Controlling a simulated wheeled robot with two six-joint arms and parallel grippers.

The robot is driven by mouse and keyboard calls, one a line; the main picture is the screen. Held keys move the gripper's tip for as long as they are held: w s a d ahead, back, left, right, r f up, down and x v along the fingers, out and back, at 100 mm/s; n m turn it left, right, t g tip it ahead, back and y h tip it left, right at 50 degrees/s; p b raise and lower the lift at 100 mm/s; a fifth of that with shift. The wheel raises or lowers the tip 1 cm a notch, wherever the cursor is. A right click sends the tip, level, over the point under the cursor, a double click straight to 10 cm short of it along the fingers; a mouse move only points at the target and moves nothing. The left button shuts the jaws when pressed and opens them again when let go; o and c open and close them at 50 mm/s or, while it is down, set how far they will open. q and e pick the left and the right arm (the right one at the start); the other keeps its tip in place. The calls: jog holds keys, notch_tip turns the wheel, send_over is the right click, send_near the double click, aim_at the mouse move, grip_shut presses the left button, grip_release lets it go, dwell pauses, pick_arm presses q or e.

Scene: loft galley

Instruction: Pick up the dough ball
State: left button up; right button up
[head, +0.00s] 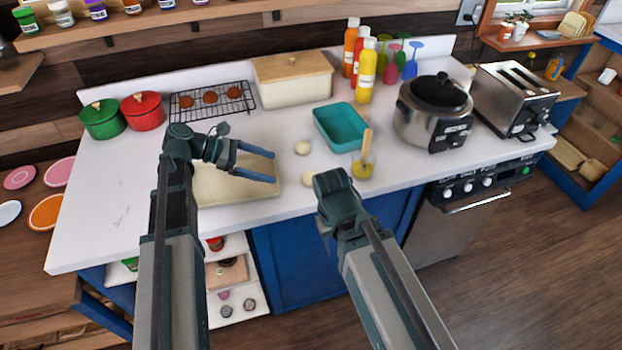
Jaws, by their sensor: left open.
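A pale dough ball (302,147) sits on the white counter, left of the teal tray. A second pale ball (308,180) lies nearer the front edge, partly hidden by my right gripper. My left gripper (273,167) is open and empty, above the right part of a cream board (235,188). Its fingers point right, and both balls lie just beyond the fingertips, apart from them. My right gripper (333,187) is over the counter's front edge; its fingers are hidden, so its jaw state does not show.
A teal tray (341,126) and a glass jar with a brush (363,165) stand to the right. A bread box (292,79), cooling rack (212,100), bottles (366,72), rice cooker (433,112) and toaster (514,97) line the back.

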aim_at(305, 176)
pick_arm(q)
jog(key=b+x, duration=0.1)
jog(key=x, duration=0.4)
jog(key=shift+a+f+b, duration=0.1)
jog(key=shift+f+b, duration=0.05)
jog(key=shift+b, duration=0.25)
jog(key=shift+d+f, duration=0.15)
jog(key=shift+d, duration=0.45)
jog(key=b+x, duration=0.2)
jog(key=x, duration=0.2)
jog(key=shift+w+d+f+b, duration=0.1)
jog(key=shift+d+f+b, duration=0.1)
jog(key=shift+b, duration=0.1)
jog(key=shift+d, duration=0.35)
jog(key=c, duration=1.4)
jog(key=shift+c, duration=0.2)
